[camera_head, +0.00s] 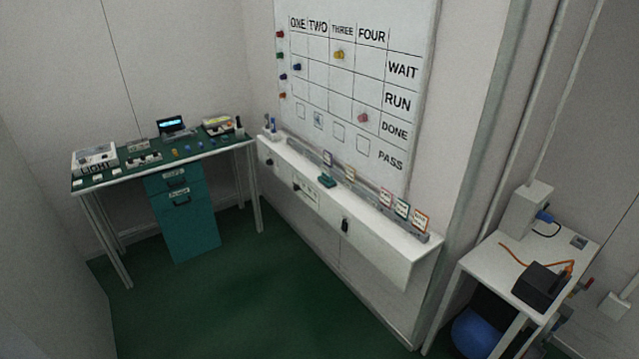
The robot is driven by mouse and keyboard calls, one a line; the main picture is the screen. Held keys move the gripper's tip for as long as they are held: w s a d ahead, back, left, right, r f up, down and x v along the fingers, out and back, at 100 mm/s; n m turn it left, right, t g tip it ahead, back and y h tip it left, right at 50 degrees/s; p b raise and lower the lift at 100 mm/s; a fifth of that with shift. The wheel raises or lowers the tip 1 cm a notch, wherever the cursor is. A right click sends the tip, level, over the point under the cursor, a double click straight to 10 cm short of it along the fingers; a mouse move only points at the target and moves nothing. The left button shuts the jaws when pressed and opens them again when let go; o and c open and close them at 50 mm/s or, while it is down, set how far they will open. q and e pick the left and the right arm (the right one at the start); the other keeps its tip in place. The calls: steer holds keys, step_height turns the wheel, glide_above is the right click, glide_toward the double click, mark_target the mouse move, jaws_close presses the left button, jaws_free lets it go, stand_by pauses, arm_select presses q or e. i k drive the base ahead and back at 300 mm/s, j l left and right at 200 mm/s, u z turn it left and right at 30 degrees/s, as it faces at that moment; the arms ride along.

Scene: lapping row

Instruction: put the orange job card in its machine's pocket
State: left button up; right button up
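I cannot make out which place is the machine's pocket. Neither of my grippers is in view.
The whiteboard (400,52) has columns ONE to FOUR and several coloured magnets. A green-topped bench (110,180) stands left, a white table (492,262) right. The green floor (240,290) between is clear.

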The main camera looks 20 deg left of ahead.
mark_target(390, 242)
steer(key=i+l+u, duration=0.2)
steer(key=i+u, duration=0.15)
steer(key=i, duration=0.15)
steer(key=i+l+u, duration=0.3)
steer(key=i, duration=0.15)
steer(key=i+l+u, duration=0.35)
steer(key=i+l, duration=0.05)
steer(key=i, duration=0.05)
